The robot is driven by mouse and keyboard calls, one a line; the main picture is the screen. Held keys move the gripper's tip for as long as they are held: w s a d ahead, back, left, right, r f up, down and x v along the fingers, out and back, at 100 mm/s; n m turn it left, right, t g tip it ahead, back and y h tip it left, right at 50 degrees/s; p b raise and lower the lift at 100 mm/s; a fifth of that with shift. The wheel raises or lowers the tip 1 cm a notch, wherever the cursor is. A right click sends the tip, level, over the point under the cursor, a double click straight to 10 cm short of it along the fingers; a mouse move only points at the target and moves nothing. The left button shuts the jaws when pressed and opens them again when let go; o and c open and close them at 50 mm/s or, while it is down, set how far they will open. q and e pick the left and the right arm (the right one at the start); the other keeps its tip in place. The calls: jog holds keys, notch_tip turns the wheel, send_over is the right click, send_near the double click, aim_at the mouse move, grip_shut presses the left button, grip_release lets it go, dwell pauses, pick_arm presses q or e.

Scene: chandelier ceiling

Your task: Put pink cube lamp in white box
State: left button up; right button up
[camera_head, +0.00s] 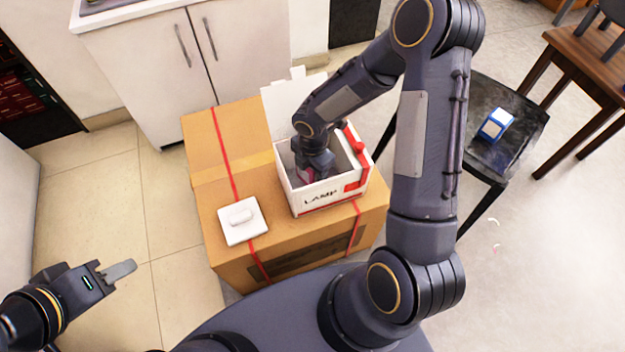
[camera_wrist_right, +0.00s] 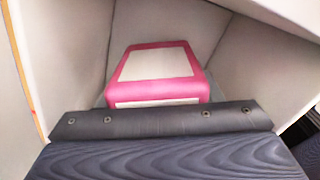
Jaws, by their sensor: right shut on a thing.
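The white box (camera_head: 340,189) stands open on a brown carton, with LAMP printed on its front and its lid flap raised at the back. My right gripper (camera_head: 305,174) reaches down inside it. The pink cube lamp (camera_head: 303,177) is mostly hidden by that gripper in the head view. In the right wrist view the lamp (camera_wrist_right: 155,72), pink with pale panels, sits between the box's inner walls (camera_wrist_right: 250,55) at my right gripper (camera_wrist_right: 160,118), which is shut on it. My left gripper (camera_head: 120,271) is empty at the lower left, apart from the carton; its opening cannot be judged.
The brown carton (camera_head: 205,150) has red straps. A white square switch-like item (camera_head: 242,221) lies on it, left of the box. A black stool (camera_head: 515,150) holds a blue and white cube (camera_head: 496,124). White cabinets (camera_head: 160,60) stand behind. Floor at left is clear.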

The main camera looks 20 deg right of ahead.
jog(key=shift+f+b, duration=0.65)
jog(key=shift+f, duration=1.25)
jog(key=shift+f, duration=0.2)
jog(key=o, duration=1.1)
jog(key=shift+r, duration=0.2)
